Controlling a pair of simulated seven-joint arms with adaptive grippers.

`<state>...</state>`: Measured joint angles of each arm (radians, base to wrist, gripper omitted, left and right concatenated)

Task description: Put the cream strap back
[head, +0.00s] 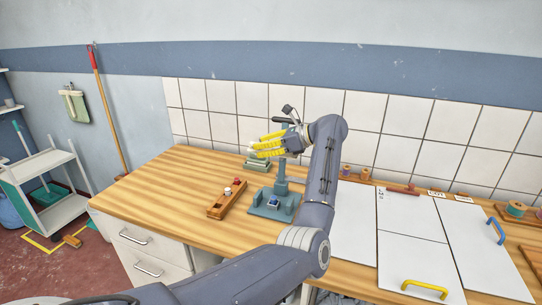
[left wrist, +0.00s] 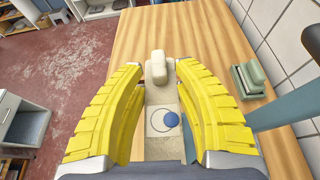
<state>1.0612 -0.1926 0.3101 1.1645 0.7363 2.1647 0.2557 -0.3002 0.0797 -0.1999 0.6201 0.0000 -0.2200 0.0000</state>
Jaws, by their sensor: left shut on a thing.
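My left gripper (head: 262,148) has yellow ribbed fingers and is above the back left of the wooden table, by the top of the teal stand (head: 273,207). In the left wrist view its fingers (left wrist: 158,72) are on either side of a pale cream strap (left wrist: 160,102), and it is shut on it. The strap has a thick rounded end at the fingertips and a blue round spot (left wrist: 172,119) nearer the palm. In the head view the fingers mostly hide the strap. My right gripper is in neither view.
A wooden block (head: 226,199) with red and white knobs lies left of the stand. A teal stacked item (head: 257,164) is behind it. White panels (head: 408,249) with blue and yellow handles fill the right. The table's left end is clear.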

